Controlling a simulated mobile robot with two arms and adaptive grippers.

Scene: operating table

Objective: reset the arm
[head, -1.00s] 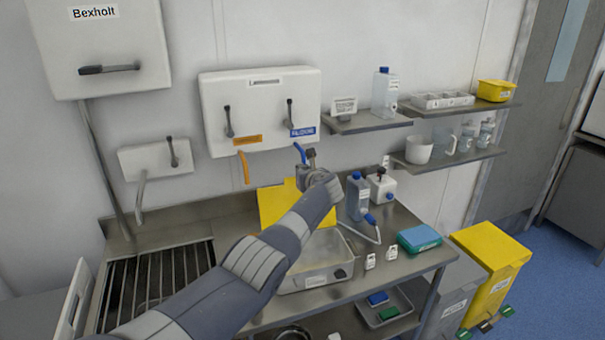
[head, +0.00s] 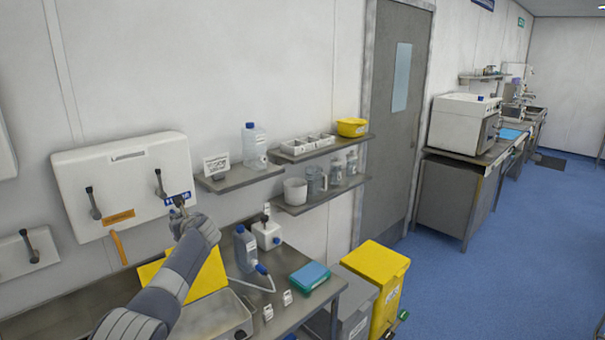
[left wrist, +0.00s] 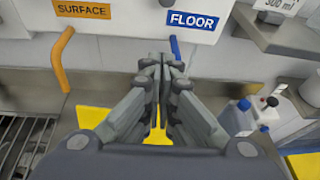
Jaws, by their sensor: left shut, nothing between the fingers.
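My left gripper (head: 181,209) is raised over the steel counter, in front of the white wall dispenser (head: 125,185). In the left wrist view its fingers (left wrist: 163,62) are together with nothing between them. Their tips are just below the blue FLOOR label (left wrist: 195,20), and the blue spout (left wrist: 175,47) shows right behind them. Whether the tips touch the spout I cannot tell. The orange SURFACE spout (left wrist: 61,60) hangs to the left. My right gripper is not in view.
A steel basin (head: 225,318) and yellow sheet (head: 208,277) lie below my arm. A blue-capped bottle (head: 245,248) and white bottle (head: 266,234) stand to the right. Shelves (head: 320,194) hold jugs. Yellow bin (head: 385,275) stands beyond the counter; blue floor (head: 480,270) is open at right.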

